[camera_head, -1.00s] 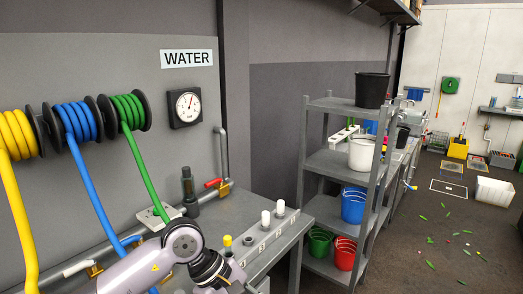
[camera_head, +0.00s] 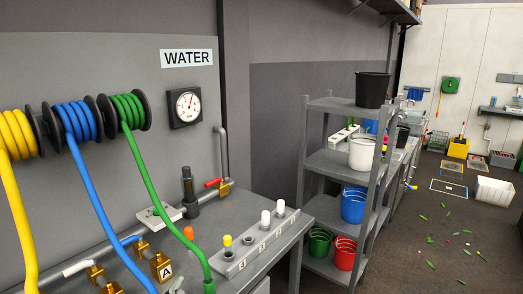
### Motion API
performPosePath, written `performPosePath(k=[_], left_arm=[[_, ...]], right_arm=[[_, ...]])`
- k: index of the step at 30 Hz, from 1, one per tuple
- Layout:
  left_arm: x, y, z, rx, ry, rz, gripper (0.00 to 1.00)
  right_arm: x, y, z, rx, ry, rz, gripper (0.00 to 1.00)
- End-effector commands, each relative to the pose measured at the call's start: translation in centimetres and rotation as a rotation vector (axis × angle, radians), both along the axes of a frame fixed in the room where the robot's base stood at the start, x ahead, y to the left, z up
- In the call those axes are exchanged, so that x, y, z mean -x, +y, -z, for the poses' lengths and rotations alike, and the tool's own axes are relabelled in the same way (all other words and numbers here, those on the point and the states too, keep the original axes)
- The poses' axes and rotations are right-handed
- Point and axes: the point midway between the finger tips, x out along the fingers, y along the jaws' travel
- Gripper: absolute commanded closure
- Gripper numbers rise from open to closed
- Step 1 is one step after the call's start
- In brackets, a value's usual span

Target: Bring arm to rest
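Neither of my grippers shows in the head view, and no arm is in the picture. The grey bench (camera_head: 220,215) stands at the lower left under the wall marked WATER. A numbered grey block (camera_head: 257,243) on it holds a yellow-topped piece (camera_head: 227,241) and two white plugs (camera_head: 280,207). The green hose (camera_head: 160,195) runs from its reel down to a green end (camera_head: 209,286) at the bench's front. An orange-topped piece (camera_head: 189,233) stands beside it. A brass fitting marked A (camera_head: 162,268) is near the blue hose (camera_head: 95,205).
A grey shelf rack (camera_head: 327,159) with a black bucket (camera_head: 371,90), a white bucket (camera_head: 361,153), a blue bucket (camera_head: 353,205), a green bucket (camera_head: 319,241) and a red bucket (camera_head: 345,253) stands right of the bench. Green bits (camera_head: 431,265) lie scattered on the floor.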

Motion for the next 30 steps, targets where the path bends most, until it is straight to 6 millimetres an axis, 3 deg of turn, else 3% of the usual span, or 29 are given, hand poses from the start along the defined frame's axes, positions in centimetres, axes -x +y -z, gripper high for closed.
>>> performPosePath(k=[1, 3, 6, 12, 19, 26, 30], left_arm=[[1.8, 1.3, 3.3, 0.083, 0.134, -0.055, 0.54], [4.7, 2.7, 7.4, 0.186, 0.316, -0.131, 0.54], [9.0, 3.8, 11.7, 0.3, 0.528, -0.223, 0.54], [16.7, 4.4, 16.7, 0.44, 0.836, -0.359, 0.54], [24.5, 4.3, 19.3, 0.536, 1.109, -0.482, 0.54], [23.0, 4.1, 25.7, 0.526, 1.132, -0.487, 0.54], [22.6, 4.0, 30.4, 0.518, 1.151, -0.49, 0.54]], right_arm=[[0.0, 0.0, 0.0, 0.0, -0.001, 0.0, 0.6], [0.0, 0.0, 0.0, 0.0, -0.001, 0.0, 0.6], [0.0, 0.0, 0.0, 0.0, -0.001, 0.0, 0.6], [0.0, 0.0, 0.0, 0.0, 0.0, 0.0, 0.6], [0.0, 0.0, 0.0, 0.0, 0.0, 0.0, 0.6], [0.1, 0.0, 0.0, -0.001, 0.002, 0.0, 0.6], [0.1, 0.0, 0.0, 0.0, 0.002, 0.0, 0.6]])
